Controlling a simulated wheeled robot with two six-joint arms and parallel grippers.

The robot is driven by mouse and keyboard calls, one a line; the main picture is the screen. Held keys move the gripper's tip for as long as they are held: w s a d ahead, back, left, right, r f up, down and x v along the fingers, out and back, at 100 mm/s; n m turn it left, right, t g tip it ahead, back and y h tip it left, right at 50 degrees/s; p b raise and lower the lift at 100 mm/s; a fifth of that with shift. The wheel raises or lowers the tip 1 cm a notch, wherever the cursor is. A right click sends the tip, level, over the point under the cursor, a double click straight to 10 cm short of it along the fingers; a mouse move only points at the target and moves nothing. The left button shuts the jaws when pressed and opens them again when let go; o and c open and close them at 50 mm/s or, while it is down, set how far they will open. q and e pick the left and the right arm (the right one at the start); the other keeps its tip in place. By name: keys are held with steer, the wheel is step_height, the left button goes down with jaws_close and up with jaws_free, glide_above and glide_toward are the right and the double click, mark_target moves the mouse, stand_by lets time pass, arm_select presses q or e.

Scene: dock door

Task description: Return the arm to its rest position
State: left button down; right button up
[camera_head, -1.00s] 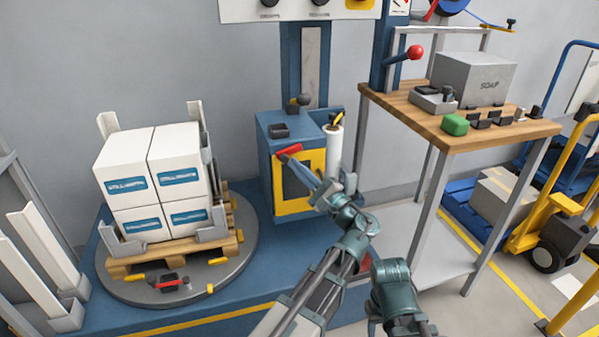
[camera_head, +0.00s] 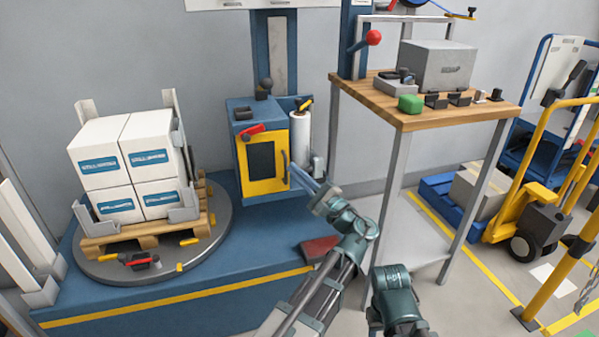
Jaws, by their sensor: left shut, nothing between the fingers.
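My left arm reaches up from the bottom centre. Its gripper (camera_head: 299,174) is shut and empty, with its fingers pointing up and left in front of the right edge of the blue machine cabinet (camera_head: 238,160). The yellow-framed door (camera_head: 249,185) of the cabinet is beside the fingertips, with its dark handle (camera_head: 284,166) close by. I cannot tell whether the fingers touch it. A red lever (camera_head: 252,132) sits at the top of the door, apart from the gripper. Part of my right arm shows at the bottom centre; its gripper is out of view.
A turntable (camera_head: 214,243) with a pallet of white boxes (camera_head: 130,165) stands at the left. A wooden-topped table (camera_head: 425,121) with a grey box (camera_head: 437,66) and a green block (camera_head: 411,103) is right of my arm. A red pedal (camera_head: 318,248) is near my forearm. A yellow pallet truck (camera_head: 528,200) stands right.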

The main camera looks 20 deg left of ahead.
arm_select(q)
steer(key=shift+s+d+f, duration=0.1)
steer(key=shift+s+d, duration=0.1)
steer(key=shift+d, duration=0.1)
arm_select(e)
steer(key=shift+s+d+f, duration=0.1)
steer(key=shift+d, duration=0.25)
